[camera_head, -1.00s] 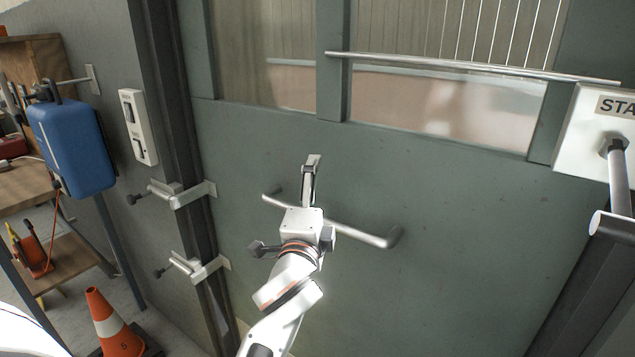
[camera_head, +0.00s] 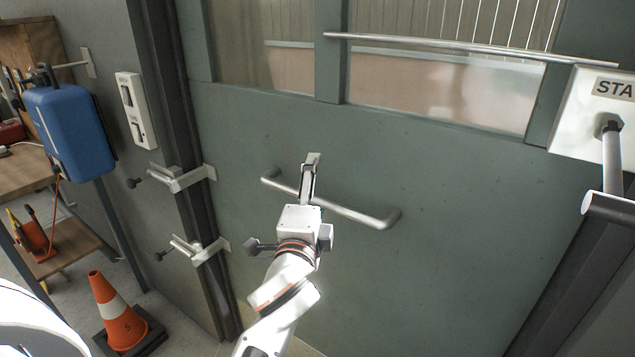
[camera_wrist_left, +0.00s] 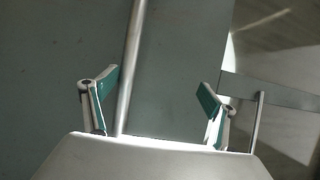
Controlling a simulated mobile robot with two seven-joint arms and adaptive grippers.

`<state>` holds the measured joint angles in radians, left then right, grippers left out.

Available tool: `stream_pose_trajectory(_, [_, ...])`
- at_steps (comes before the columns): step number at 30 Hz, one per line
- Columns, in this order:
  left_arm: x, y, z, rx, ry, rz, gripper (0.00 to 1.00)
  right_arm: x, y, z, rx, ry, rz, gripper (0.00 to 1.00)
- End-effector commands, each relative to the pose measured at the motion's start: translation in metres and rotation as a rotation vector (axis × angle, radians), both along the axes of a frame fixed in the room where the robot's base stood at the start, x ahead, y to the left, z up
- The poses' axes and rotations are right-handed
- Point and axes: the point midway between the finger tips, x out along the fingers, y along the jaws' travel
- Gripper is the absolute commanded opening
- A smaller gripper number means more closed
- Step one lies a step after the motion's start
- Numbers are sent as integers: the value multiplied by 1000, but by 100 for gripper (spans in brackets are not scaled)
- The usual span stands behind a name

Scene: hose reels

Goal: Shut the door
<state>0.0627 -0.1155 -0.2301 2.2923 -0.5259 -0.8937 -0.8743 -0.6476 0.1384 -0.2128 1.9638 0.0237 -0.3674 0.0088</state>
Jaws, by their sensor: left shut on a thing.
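The door (camera_head: 440,190) is a large grey-green panel with windows in its upper half. A slanting silver bar handle (camera_head: 362,215) is fixed across it. In the left wrist view the handle (camera_wrist_left: 131,60) runs between the fingers of the left gripper (camera_wrist_left: 160,80), close to the left finger. The gripper hides part of the handle in the head view. I cannot tell whether the door's edge is fully against its frame. My right gripper is not in view.
Two metal latch brackets (camera_head: 182,179) are by the dark post left of the door. A wall switch box (camera_head: 135,110), a blue case (camera_head: 70,130) and an orange cone (camera_head: 118,322) are further left. A white sign box (camera_head: 590,115) with a lever is at the right.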

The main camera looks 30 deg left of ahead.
Motion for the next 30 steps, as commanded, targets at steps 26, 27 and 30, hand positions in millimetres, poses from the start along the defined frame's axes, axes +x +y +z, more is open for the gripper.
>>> stream_pose_trajectory(26, [-54, -13, 3, -8, -29, -3, 33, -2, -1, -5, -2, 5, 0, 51])
stream_pose_trajectory(27, [-55, -13, 3, -8, -29, -3, 33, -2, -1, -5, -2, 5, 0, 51])
stream_pose_trajectory(30, [-56, -13, 3, -8, -29, -2, 33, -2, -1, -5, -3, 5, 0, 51])
